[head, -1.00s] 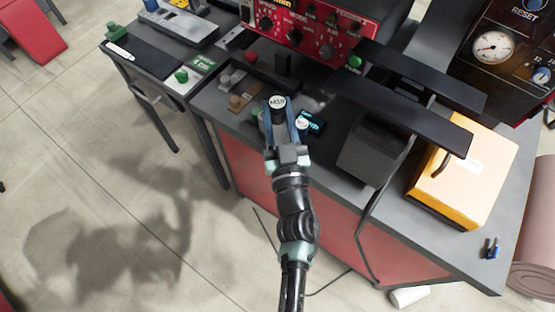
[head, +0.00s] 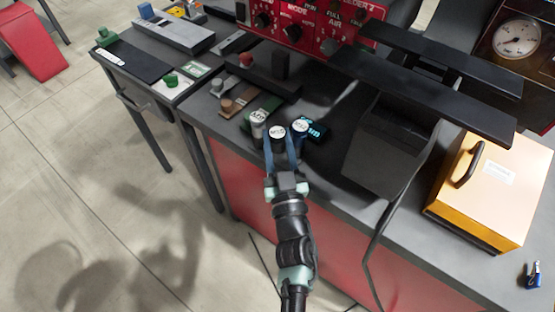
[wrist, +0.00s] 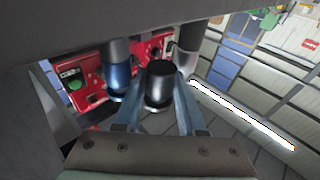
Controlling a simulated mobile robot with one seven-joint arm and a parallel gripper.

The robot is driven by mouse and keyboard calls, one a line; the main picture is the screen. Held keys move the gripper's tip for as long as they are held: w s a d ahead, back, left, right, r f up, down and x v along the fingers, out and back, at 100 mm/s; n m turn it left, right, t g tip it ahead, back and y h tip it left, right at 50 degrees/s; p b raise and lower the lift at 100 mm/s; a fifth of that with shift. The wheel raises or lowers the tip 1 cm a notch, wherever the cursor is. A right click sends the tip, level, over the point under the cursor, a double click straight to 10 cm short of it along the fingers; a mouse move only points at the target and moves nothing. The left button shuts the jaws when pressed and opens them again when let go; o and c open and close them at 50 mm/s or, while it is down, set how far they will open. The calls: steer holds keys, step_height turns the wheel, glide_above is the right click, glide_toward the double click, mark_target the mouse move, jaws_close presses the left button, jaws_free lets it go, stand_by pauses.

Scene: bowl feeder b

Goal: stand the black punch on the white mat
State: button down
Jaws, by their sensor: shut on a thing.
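My gripper (head: 280,150) is shut on the black punch (head: 277,133), a short upright cylinder with a white lettered top, at the front of the bench. In the wrist view the black punch (wrist: 159,84) stands between the two blue fingers. Its lower end is hidden in the head view, so I cannot tell whether it touches anything. A pale plate (head: 186,88) with a green knob on it lies on the left table; I cannot tell whether this is the white mat.
A grey punch (head: 258,118) and a blue punch (head: 300,126) stand close on either side of the held one. A dark chute (head: 385,140) and a yellow box (head: 490,195) are to the right. A red control panel (head: 300,25) stands behind.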

mark_target(278, 161)
step_height(278, 161, down, 4)
steer(key=shift+f+b, duration=0.25)
steer(key=shift+b, duration=0.85)
steer(key=c, duration=0.8)
jaws_free()
steer(key=shift+o, duration=0.2)
steer(key=shift+s, duration=0.15)
